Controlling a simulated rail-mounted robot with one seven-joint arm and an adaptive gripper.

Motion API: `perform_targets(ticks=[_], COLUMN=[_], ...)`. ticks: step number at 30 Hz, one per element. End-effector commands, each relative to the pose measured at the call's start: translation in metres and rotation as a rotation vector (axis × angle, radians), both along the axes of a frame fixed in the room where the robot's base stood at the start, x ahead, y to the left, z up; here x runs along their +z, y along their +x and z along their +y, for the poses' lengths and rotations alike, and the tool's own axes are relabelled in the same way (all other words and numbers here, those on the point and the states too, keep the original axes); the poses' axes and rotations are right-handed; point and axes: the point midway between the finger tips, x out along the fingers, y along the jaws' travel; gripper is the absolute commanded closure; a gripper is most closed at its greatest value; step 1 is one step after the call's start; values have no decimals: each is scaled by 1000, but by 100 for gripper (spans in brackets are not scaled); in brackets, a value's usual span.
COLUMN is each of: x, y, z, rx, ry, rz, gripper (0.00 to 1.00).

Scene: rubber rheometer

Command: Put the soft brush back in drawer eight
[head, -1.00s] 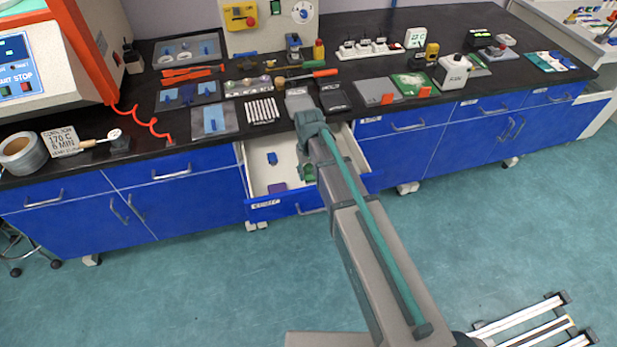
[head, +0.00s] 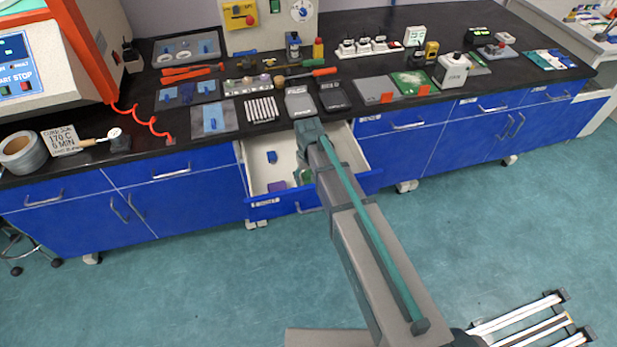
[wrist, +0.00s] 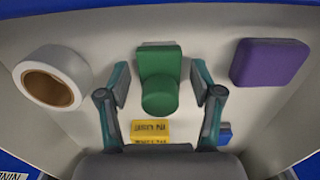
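A green piece with a block-shaped body and a rounded knob (wrist: 159,78) is in the open drawer (head: 250,174); it may be the soft brush, but I see no clear bristles. It also shows partly beside my arm in the head view (head: 304,177). In the wrist view my gripper (wrist: 161,82) is open, with one finger on each side of the green piece and a visible gap on both sides. I cannot tell whether the piece rests on the drawer floor. The drawer's front label is too small to read surely.
The drawer also holds a purple block (wrist: 270,62), a white tape roll (wrist: 52,78), a yellow box (wrist: 150,131) and a blue item (head: 272,157). Its walls stand close around my gripper. The black bench top (head: 350,96) above carries several tools and trays.

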Motion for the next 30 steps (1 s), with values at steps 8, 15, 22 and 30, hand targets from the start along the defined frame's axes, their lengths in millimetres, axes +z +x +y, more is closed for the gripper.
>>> perform_targets(ticks=[8, 15, 22, 30], x=[5, 30, 71, 110], y=[0, 0, 0, 1], z=[0, 0, 0, 0], rx=[0, 0, 0, 0], ry=[0, 1, 1, 1], rz=[-1, -3, -3, -2], gripper=[35, 35, 35, 35])
